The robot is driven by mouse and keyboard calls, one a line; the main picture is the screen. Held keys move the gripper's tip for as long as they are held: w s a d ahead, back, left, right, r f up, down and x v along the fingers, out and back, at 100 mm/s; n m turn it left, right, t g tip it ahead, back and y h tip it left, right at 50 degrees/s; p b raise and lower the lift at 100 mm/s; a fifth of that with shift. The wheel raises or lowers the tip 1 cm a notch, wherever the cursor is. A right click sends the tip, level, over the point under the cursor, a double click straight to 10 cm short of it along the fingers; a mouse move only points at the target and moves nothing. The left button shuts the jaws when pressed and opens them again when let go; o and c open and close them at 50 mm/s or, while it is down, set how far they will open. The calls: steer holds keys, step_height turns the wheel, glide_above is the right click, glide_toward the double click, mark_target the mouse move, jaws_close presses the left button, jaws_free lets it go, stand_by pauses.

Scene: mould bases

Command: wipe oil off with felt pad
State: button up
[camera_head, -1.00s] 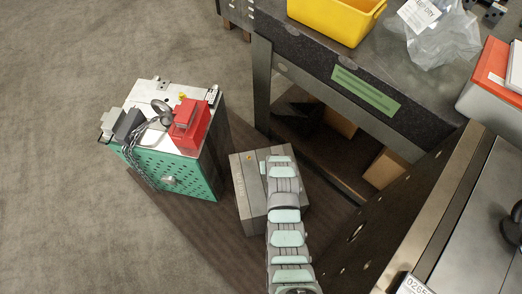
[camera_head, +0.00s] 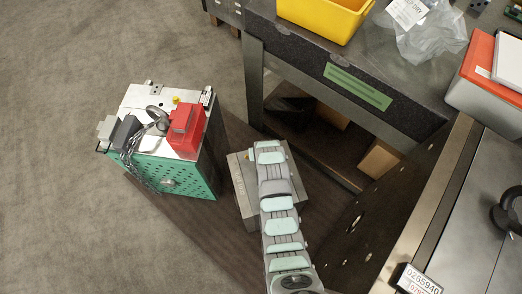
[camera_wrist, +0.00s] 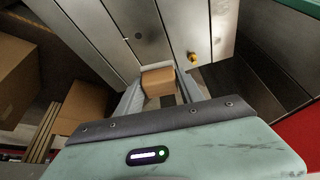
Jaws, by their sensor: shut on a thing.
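My gripper (camera_wrist: 160,90) is shut on a tan block-shaped pad (camera_wrist: 158,84), which shows between its two fingers in the wrist view. A pale strip runs along the pad's far edge. The pad is over or against a grey steel mould base (camera_wrist: 100,32); I cannot tell whether they touch. The mould base has a yellow fitting (camera_wrist: 192,57) on it. In the head view my arm covers much of the mould base (camera_head: 242,190), and the fingers and pad are hidden. I cannot make out any oil clearly.
A dark bench (camera_head: 290,40) with a yellow bin (camera_head: 325,14) is behind. A steel cabinet (camera_head: 475,220) closes the right. Carpet at left is clear.

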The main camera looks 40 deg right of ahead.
steer(key=shift+s+r+p, duration=0.1)
steer(key=shift+r+p, duration=0.6)
steer(key=shift+r, duration=0.65)
